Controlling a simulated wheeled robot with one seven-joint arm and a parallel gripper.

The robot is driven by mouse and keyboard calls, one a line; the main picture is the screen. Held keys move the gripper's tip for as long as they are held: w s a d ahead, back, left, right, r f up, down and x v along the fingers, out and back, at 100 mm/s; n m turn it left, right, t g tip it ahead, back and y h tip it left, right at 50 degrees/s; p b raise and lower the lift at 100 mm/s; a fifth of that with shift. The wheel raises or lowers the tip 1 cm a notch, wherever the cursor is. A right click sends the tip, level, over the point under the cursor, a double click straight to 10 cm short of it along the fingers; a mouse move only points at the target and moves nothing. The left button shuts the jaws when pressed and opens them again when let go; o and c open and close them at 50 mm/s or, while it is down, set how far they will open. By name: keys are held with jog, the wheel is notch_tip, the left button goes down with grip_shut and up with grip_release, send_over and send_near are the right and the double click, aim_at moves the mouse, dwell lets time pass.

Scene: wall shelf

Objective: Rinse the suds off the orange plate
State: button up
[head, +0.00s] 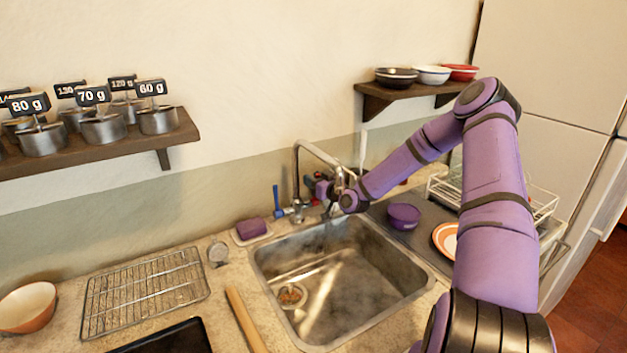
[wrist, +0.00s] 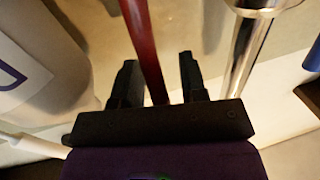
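The orange plate (head: 439,238) has an orange rim and a pale middle. It lies on the dark mat right of the sink, partly hidden behind my arm; I cannot make out suds on it. The metal sink (head: 345,300) holds no plate. The chrome tap (head: 297,165) stands behind it, with a blue lever (head: 276,199) on its left. My gripper (wrist: 160,75) is at the tap, with its fingers apart. A dark red bar (wrist: 147,45), perhaps the tap's other lever, passes between them, closer to the left finger, with a gap on the right.
A purple bowl (head: 404,216) and a dish rack (head: 540,200) are to the right. A purple sponge (head: 251,229) sits behind the sink's left corner. A wire rack (head: 145,290) and a wooden rolling pin (head: 246,320) lie left of the sink. Shelves hang above.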

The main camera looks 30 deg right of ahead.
jog(key=shift+w, duration=0.15)
jog(key=shift+c, duration=0.4)
grip_shut()
jog(key=shift+s+n+t+y, duration=0.3)
jog(key=shift+s+t+y, duration=0.1)
jog(key=shift+s+t, duration=0.6)
jog(key=shift+w, duration=0.1)
jog(key=shift+o, duration=0.4)
grip_release()
jog(key=v, duration=1)
jog(key=shift+s+f, duration=0.15)
jog(key=shift+s, duration=0.25)
